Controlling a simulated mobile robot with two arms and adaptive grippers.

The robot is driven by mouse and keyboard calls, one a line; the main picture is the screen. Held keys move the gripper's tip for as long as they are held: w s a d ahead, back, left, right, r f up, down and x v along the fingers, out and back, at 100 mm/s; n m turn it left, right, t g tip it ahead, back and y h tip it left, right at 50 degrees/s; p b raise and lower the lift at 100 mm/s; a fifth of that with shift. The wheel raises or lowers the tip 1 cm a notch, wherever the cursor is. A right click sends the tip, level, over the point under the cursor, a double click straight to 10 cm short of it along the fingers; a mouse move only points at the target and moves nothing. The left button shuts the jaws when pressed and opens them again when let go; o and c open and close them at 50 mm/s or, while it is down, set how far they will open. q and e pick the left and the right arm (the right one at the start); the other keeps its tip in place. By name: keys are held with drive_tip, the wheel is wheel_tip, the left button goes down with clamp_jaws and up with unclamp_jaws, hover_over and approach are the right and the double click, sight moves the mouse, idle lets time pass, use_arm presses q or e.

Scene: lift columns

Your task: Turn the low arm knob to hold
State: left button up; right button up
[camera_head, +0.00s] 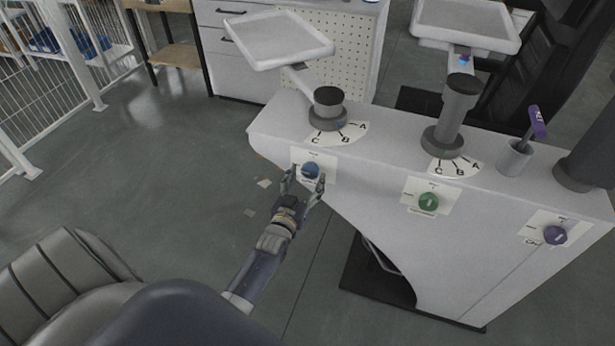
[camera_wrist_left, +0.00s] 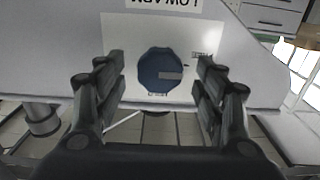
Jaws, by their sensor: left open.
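The blue knob (camera_head: 310,170) sits on a white plate (camera_head: 328,160) on the front face of the grey console, below the left, shorter column. In the left wrist view the blue knob (camera_wrist_left: 160,72) carries a grey pointer mark toward the right. Its plate (camera_wrist_left: 125,35) shows an upside-down "LOW ARM" label at the top edge; the smaller position words are too small to read. My left gripper (camera_head: 303,184) is open at the knob. In the wrist view its fingers (camera_wrist_left: 160,88) stand either side of the knob with gaps visible. My right gripper is out of view.
The console (camera_head: 380,185) also bears a green knob (camera_head: 429,202) and a purple knob (camera_head: 555,235). Two columns with A-B-C dials carry trays (camera_head: 278,38) (camera_head: 468,22). A purple-handled lever (camera_head: 538,122) stands at the right. Open floor lies left of the console.

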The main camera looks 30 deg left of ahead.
use_arm(q)
drive_tip(key=shift+w+a, duration=0.15)
drive_tip(key=shift+w, duration=0.5)
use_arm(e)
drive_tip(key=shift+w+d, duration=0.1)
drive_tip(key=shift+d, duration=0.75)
use_arm(q)
drive_tip(key=c, duration=1.1)
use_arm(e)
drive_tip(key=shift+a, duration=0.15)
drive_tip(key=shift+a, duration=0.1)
